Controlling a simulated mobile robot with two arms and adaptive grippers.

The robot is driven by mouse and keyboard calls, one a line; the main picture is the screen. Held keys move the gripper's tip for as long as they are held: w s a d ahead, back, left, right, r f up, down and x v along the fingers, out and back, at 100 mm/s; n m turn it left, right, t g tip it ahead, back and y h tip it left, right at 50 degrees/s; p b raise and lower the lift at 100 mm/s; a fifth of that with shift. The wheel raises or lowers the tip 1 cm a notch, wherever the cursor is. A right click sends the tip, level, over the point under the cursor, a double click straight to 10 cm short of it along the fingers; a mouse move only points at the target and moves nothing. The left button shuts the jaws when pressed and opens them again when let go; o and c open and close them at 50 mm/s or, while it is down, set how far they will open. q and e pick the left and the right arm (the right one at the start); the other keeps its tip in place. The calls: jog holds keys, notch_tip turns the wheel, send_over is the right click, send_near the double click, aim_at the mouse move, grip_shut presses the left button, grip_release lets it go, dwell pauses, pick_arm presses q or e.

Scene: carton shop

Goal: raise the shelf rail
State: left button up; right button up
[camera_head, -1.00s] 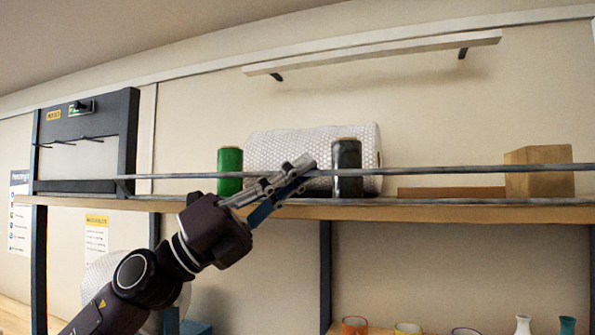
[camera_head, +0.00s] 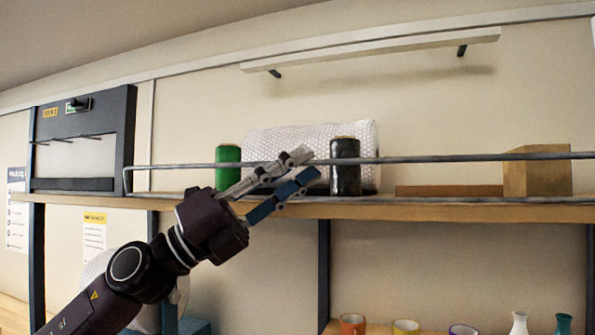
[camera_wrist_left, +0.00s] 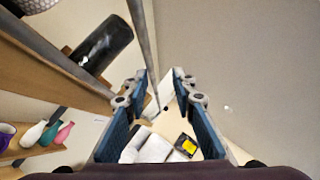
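The shelf rail (camera_head: 440,159) is a thin grey bar along the front of the wooden shelf (camera_head: 450,212). It stands above the shelf edge, with a bent corner and upright at its left end. In the left wrist view the rail (camera_wrist_left: 143,35) runs down toward the space between my fingertips. My left gripper (camera_head: 311,162) reaches up from below left to the rail in front of the shelf. Its fingers are apart, and the rail passes between them without a clear grip. In the wrist view the gripper (camera_wrist_left: 159,76) also shows spread fingers. My right gripper is not in view.
Behind the rail stand a green spool (camera_head: 228,168), a bubble-wrap roll (camera_head: 285,142), a black spool (camera_head: 345,165) and a cardboard box (camera_head: 537,172). A dark rack (camera_head: 125,140) stands at left. Cups (camera_head: 405,327) and vases (camera_head: 519,324) are below.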

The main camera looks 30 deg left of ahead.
pick_arm(q)
jog(key=shift+w, duration=0.1)
jog(key=v, duration=1.2)
jog(key=shift+f, duration=0.2)
dwell(0.5)
jog(key=shift+w, duration=0.15)
dwell(0.4)
